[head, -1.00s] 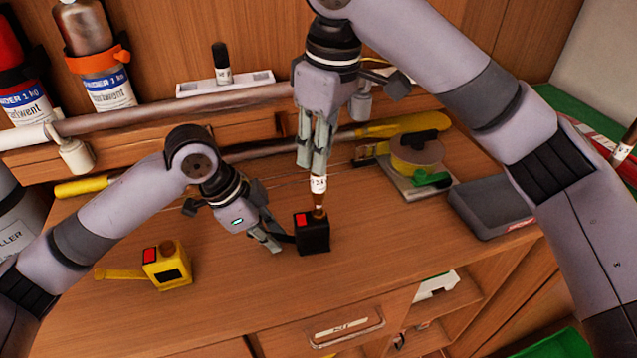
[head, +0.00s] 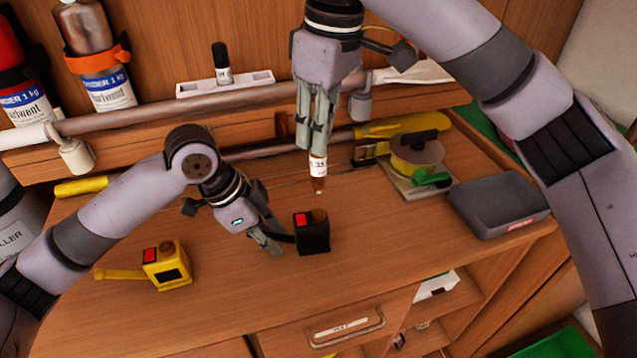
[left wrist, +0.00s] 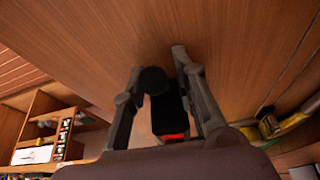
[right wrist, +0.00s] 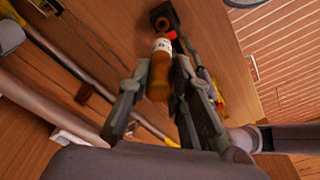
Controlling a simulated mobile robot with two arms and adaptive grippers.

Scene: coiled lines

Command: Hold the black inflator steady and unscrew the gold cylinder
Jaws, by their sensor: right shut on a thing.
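The black inflator (head: 313,236), with a red patch on top, stands upright on the wooden worktop. My left gripper (head: 270,240) is low at its left side, with the inflator's dark handle between its fingers. The left wrist view shows the black body (left wrist: 168,115) between the fingers; whether they grip is unclear. My right gripper (head: 318,148) points down, shut on the gold cylinder (head: 319,184), which has a white label. The cylinder hangs upright above the inflator, apart from it. The right wrist view shows the cylinder (right wrist: 160,80) between the fingers and the inflator (right wrist: 165,16) beyond.
A yellow inflator (head: 166,266) stands on the worktop at left. A pipe (head: 225,106) and yellow-handled tools (head: 400,126) lie along the back. The worktop between is mostly clear.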

